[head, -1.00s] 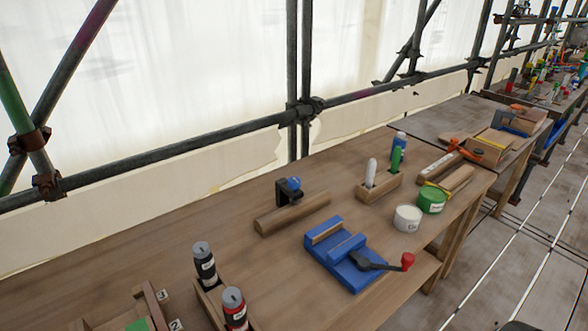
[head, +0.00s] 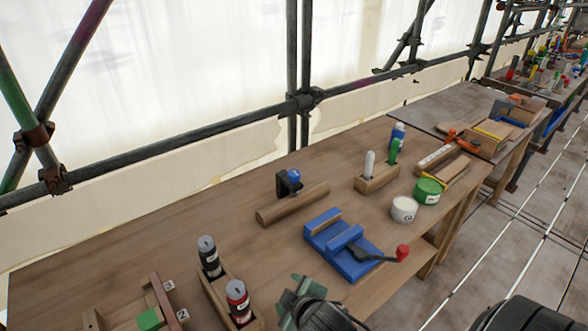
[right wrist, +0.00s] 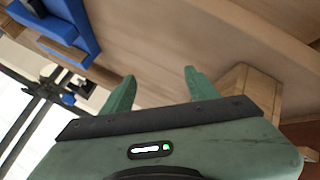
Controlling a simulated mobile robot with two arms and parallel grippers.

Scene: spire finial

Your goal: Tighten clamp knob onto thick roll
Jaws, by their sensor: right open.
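The thick roll (head: 292,205) is a brown cylinder lying on the wooden bench in the head view. A black clamp (head: 284,187) with a blue knob (head: 294,175) stands at its far side; whether it grips the roll I cannot tell. In the right wrist view the clamp (right wrist: 86,87) and blue knob (right wrist: 68,99) show small at the left, beyond the fingers. My right gripper (head: 300,285) is at the bottom of the head view, near the bench's front, well short of the clamp. Its two green fingers (right wrist: 160,76) are apart and empty. My left gripper is not in view.
A wooden holder (head: 218,298) with dark bottles is left of the gripper. A white tub (head: 404,210) and green tub (head: 428,191) stand right. Bench left of the roll is clear.

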